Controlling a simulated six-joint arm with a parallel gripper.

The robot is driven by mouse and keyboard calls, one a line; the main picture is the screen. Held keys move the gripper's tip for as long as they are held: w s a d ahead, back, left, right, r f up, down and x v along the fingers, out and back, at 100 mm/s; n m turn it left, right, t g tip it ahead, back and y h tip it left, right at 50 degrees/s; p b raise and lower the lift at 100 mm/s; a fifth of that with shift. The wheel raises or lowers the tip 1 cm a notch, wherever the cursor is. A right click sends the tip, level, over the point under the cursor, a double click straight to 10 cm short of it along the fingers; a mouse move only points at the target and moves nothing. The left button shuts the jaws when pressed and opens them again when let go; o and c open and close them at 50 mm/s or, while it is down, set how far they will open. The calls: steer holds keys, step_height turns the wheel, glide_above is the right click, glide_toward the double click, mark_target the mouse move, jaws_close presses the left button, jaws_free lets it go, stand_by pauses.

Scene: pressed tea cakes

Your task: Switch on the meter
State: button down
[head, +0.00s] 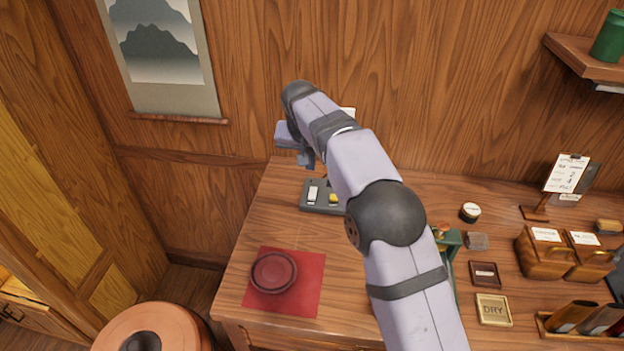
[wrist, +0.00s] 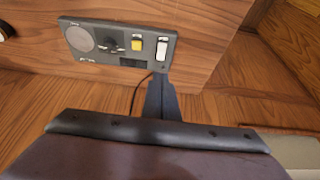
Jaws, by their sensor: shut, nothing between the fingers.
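The meter is a dark grey box lying on the desk by the back wall; it shows in the head view (head: 306,207) and in the wrist view (wrist: 80,59). In the wrist view it carries a round grey disc (wrist: 80,39), a dark knob (wrist: 112,45), a yellow button (wrist: 137,44) and a white rocker switch (wrist: 162,48). My gripper (wrist: 160,78) is shut and empty, its tip close to the switch end of the meter. I cannot tell whether it touches. In the head view my arm hides the right part of the meter.
A red mat (head: 310,300) with a dark red round dish (head: 274,273) lies at the desk's front left. To the right stand a small round tin (head: 470,212), a DRY plaque (head: 493,309) and wooden boxes (head: 545,258). A dark cable (wrist: 135,95) runs from the meter.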

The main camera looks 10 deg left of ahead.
mark_target(314, 188)
steer(key=shift+w, duration=0.15)
stand_by(0.4)
steer(key=p+x, duration=0.5)
steer(key=x, duration=0.8)
steer(key=shift+f+p, duration=0.15)
steer(key=shift+p, duration=0.2)
steer(key=shift+f, duration=0.3)
